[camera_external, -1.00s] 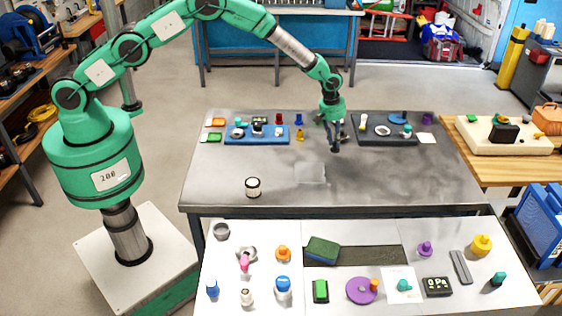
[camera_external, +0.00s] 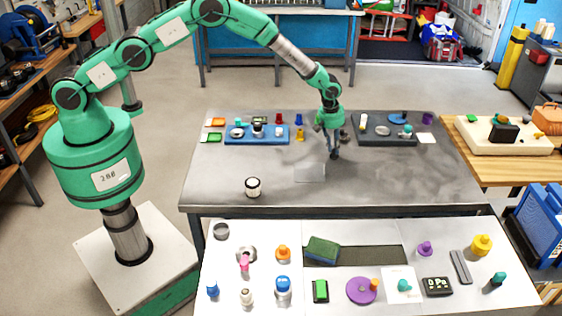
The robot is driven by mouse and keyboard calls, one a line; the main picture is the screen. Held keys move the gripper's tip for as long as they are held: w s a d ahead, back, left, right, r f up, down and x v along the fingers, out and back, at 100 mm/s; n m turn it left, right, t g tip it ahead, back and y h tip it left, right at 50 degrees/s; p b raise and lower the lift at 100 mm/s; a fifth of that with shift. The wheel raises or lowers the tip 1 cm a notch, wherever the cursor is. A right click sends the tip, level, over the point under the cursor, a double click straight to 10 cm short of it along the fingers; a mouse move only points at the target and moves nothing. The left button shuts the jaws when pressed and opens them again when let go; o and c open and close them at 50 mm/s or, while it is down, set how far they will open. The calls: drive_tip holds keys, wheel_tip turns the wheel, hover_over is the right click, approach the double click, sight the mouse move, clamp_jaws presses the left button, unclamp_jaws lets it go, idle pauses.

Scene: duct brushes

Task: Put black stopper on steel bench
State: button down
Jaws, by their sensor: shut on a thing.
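The steel bench (camera_external: 225,172) is the grey table in the middle, with a wide bare top. My gripper (camera_external: 334,157) points down at the bench's centre, between the blue tray and the dark tray. It is shut on a small dark thing, which I take to be the black stopper; the fingers mostly hide it. The fingertips are low over the bench top. I cannot tell whether the held thing touches the surface.
A blue tray (camera_external: 232,141) and a dark tray (camera_external: 372,140), both with small parts, stand at the back of the bench. A black-and-white jar (camera_external: 253,187) stands at front left. A white table (camera_external: 215,262) with several items is in front. The bench's front right is clear.

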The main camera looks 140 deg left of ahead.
drive_tip(key=shift+f, duration=0.15)
drive_tip(key=c, duration=1.6)
unclamp_jaws()
drive_tip(key=shift+c, duration=0.2)
drive_tip(key=shift+r, duration=0.25)
wheel_tip(320, 180, up, 12)
drive_tip(key=s+d, duration=0.1)
drive_tip(key=shift+d+f, duration=0.15)
drive_tip(key=shift+d, duration=0.2)
